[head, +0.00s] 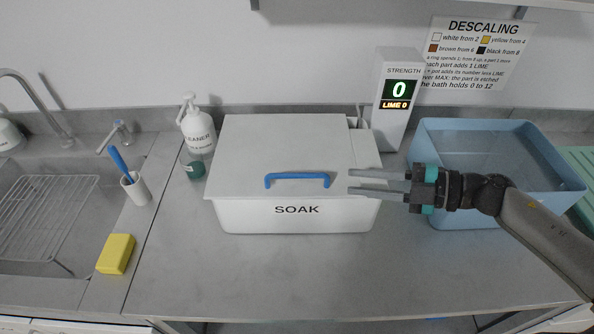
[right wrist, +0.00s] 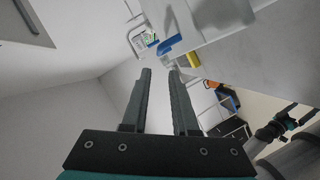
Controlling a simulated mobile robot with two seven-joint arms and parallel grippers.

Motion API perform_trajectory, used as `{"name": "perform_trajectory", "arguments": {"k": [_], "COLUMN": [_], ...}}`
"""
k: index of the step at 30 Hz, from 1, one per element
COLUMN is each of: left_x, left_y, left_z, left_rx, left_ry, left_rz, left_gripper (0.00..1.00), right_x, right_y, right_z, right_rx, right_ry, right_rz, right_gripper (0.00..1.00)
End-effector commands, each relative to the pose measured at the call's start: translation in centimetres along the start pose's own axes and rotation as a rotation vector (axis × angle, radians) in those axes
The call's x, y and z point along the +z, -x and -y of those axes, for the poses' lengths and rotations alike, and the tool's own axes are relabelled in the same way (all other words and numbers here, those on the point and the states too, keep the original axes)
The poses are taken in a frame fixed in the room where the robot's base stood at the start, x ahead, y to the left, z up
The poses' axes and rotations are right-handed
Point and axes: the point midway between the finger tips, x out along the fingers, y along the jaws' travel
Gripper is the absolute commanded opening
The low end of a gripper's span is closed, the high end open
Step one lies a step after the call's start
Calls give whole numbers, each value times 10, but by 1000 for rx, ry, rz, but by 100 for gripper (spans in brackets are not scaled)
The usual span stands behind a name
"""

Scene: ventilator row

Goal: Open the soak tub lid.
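The soak tub (head: 297,217) is a white box on the counter, marked SOAK. Its flat white lid (head: 275,145) lies shut on top, with a blue bar handle (head: 297,176) near the front edge. My right gripper (head: 350,181) is just right of the handle, its two fingers apart and pointing left toward it, with nothing between them. In the right wrist view the same open fingers (right wrist: 160,75) show, and the blue handle (right wrist: 170,44) lies beyond the tips. The left gripper is not in the head view.
A blue basin (head: 440,222) lies right, under my right arm. A yellow sponge (head: 116,253) lies by the sink. The front counter is clear.

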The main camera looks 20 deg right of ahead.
Motion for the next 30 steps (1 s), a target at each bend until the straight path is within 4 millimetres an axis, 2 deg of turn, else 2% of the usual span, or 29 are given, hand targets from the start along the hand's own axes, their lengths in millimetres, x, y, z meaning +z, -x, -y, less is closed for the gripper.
{"name": "perform_trajectory", "arguments": {"k": [5,21,25,30], "left_x": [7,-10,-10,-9], "left_y": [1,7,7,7], "left_z": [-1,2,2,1], "left_rx": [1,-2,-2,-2], "left_ry": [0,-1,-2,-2], "left_rz": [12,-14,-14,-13], "left_gripper": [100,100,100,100], "right_x": [-1,0,0,0], "right_y": [-28,-113,-124,-128], "right_z": [-2,-2,-1,-1], "right_rx": [5,5,3,2], "right_ry": [2,-1,-1,0], "right_rz": [-3,0,0,0], "right_gripper": [27,27,27,27]}}
